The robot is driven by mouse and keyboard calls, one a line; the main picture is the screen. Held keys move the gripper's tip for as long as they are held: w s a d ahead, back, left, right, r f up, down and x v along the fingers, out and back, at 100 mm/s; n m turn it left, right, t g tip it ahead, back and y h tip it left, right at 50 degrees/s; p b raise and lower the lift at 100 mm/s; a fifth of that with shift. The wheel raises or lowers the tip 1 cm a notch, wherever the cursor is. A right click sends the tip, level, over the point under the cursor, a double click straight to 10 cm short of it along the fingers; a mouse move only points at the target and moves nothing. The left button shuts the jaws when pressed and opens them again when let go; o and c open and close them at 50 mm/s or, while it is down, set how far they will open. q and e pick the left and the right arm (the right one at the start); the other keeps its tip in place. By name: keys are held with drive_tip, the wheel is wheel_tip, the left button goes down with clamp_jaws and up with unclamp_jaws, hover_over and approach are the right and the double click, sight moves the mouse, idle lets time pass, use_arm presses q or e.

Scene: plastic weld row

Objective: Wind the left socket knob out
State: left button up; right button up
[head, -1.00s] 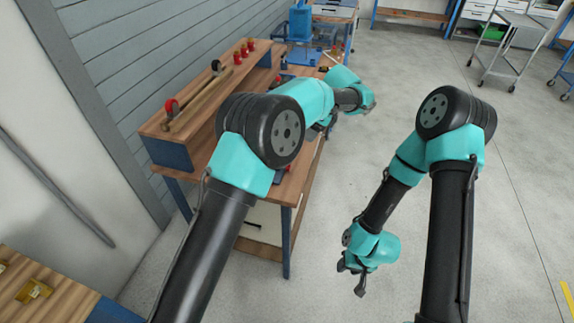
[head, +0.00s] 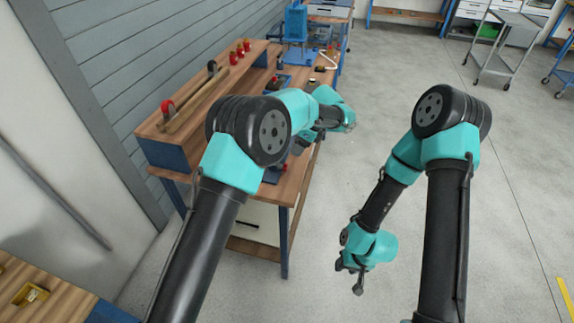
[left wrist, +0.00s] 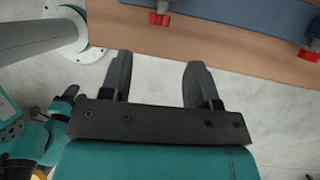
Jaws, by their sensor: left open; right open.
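My left gripper is open and empty; in the left wrist view (left wrist: 157,66) its two dark fingers stand apart over the bench edge and floor. In the head view it is mostly hidden behind my left forearm. Two red knobs show at the edge of a blue plate (left wrist: 230,12) in the left wrist view, a nearer-left one (left wrist: 160,18) and one at the right border (left wrist: 309,55). Both are apart from the fingers. I cannot tell which is the left socket knob. My right gripper (head: 350,276) is open and empty over the floor, away from the bench.
The wooden bench (head: 296,185) runs along the grey wall, with a raised shelf (head: 170,135) holding red-topped items. A blue press (head: 296,22) stands at the far end. My left arm covers the bench middle.

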sight(286, 165)
use_arm(q)
drive_tip(key=x, duration=1)
drive_tip(key=shift+f, duration=0.25)
drive_tip(key=c, duration=0.9)
drive_tip(key=shift+t, duration=0.3)
drive_tip(key=shift+s+a+n+t+h, duration=0.1)
drive_tip(key=shift+n+t+h, duration=0.25)
drive_tip(key=shift+t, duration=0.65)
drive_tip(key=shift+s+a+n+t+h, duration=0.15)
drive_tip(key=shift+t+h, duration=0.4)
drive_tip(key=shift+t, duration=0.45)
drive_tip(key=shift+d, duration=0.1)
